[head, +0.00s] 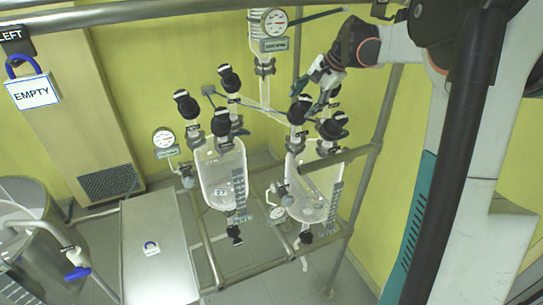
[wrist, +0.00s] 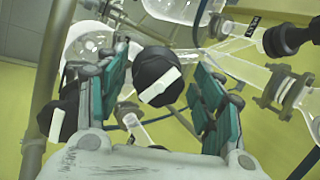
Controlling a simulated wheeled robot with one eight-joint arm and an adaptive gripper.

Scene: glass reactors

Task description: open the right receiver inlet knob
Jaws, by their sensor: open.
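The right receiver (head: 312,190) is a clear glass vessel at the right of the frame stand. Black knobs with white bars sit above it; one (head: 299,110) is just below my gripper (head: 318,86), and another (head: 333,126) is lower right. I cannot tell by label which is the inlet knob. In the wrist view, my gripper (wrist: 163,88) has its teal-padded fingers spread. A black knob with a white bar (wrist: 158,77) shows between them, nearer the left finger. Gaps show on both sides, and I cannot see contact.
Another black knob (wrist: 58,122) is left of the fingers, and a further one (wrist: 289,39) is at right. Glass tubes (wrist: 245,45) run close by. The left receiver (head: 221,175) and a pressure gauge (head: 273,22) stand nearby. A metal post (head: 375,140) rises on the right.

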